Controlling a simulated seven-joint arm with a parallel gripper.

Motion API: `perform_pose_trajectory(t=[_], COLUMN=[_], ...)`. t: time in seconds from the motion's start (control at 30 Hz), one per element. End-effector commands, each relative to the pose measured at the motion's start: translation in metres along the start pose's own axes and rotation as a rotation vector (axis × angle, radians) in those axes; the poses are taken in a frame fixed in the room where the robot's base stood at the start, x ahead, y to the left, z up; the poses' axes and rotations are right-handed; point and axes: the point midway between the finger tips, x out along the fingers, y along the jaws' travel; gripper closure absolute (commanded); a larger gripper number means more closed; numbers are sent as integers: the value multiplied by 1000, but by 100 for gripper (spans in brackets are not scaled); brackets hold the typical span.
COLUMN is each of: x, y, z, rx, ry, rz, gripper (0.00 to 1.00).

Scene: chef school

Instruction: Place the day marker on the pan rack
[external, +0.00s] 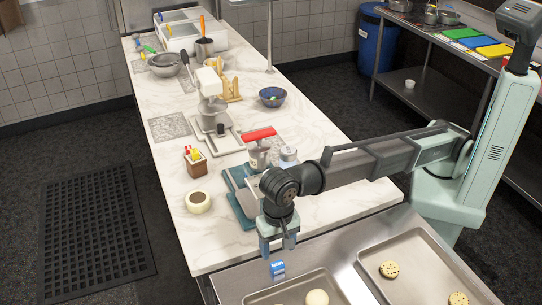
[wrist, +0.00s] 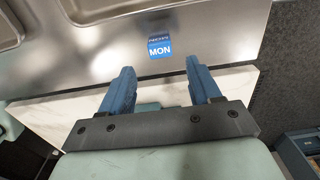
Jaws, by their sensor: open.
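The day marker (external: 277,270) is a small blue and white block on the steel surface at the front. In the wrist view the day marker (wrist: 160,46) reads MON and sits on bare steel, just beyond the fingertips. My gripper (external: 278,246) is above and slightly behind it in the external view, pointing down. In the wrist view my gripper (wrist: 160,70) has its two blue fingers spread with nothing between them. I cannot tell for sure which thing is the pan rack; the steel surface (external: 345,272) holds two sheet pans.
One sheet pan (external: 425,248) holds spotted cookies at the right; the other pan (external: 335,290) holds a pale round piece. The marble counter (external: 235,258) behind carries a teal board (external: 236,207), a cream bowl (external: 198,202) and a red-handled tool (external: 258,134). Bare steel surrounds the marker.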

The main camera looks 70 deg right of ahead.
Motion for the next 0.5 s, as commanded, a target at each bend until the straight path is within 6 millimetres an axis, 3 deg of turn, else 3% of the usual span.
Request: perform_pose_trajectory(t=[0.2, 0.5], x=[-36, -56], y=[-1, 0], z=[0, 0], rx=[0, 0], ry=[0, 0], rz=[-1, 0], gripper=[37, 37])
